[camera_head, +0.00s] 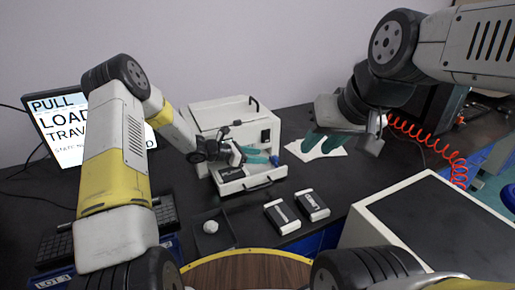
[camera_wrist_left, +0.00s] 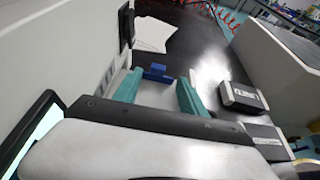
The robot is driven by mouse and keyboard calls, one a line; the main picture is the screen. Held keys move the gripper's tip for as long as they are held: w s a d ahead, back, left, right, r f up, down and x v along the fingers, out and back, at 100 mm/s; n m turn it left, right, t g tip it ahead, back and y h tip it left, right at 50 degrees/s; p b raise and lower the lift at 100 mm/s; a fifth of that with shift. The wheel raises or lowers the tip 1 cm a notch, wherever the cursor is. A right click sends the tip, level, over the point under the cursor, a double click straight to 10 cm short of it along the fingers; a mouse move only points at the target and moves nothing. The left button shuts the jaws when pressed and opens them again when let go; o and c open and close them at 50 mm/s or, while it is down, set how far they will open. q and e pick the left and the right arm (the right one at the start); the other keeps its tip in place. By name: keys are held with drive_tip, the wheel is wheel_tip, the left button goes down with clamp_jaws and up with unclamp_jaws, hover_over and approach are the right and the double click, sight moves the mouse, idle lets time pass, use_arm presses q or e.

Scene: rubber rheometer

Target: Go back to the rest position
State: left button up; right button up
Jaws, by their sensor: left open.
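My left gripper (camera_head: 258,156) is open at the front of the white rheometer (camera_head: 230,118), above its pulled-out front tray (camera_head: 252,184). In the left wrist view its two teal fingers (camera_wrist_left: 160,92) are apart with nothing held between them. A small blue part (camera_head: 275,160) is just beyond the fingertips, and it also shows in the left wrist view (camera_wrist_left: 157,73). My right gripper (camera_head: 324,143) hangs over a white sheet (camera_head: 325,150) right of the machine. Its teal fingers look apart, and I see nothing held.
A small dark tray (camera_head: 212,238) holds a pale lump (camera_head: 211,226). A screen (camera_head: 60,125) stands at left, a large white-sided unit (camera_head: 430,225) at right, and a red coiled hose (camera_head: 430,140) behind.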

use_arm(q)
drive_tip(key=shift+r, duration=0.1)
drive_tip(key=s+a+r+m+g+y, duration=0.3)
drive_tip(key=s+r+m, duration=1)
drive_tip(key=r, duration=0.6)
drive_tip(key=s+a+r+m+t+y, duration=0.2)
drive_tip(key=s+a, duration=0.5)
drive_tip(key=s, duration=0.4)
drive_tip(key=s+a+r+m+t+y, duration=0.2)
drive_tip(key=s+a+r+m+y, duration=0.3)
drive_tip(key=s, duration=0.6)
drive_tip(key=a+r+m, duration=0.2)
drive_tip(key=a+m, duration=0.1)
drive_tip(key=shift+s, duration=0.3)
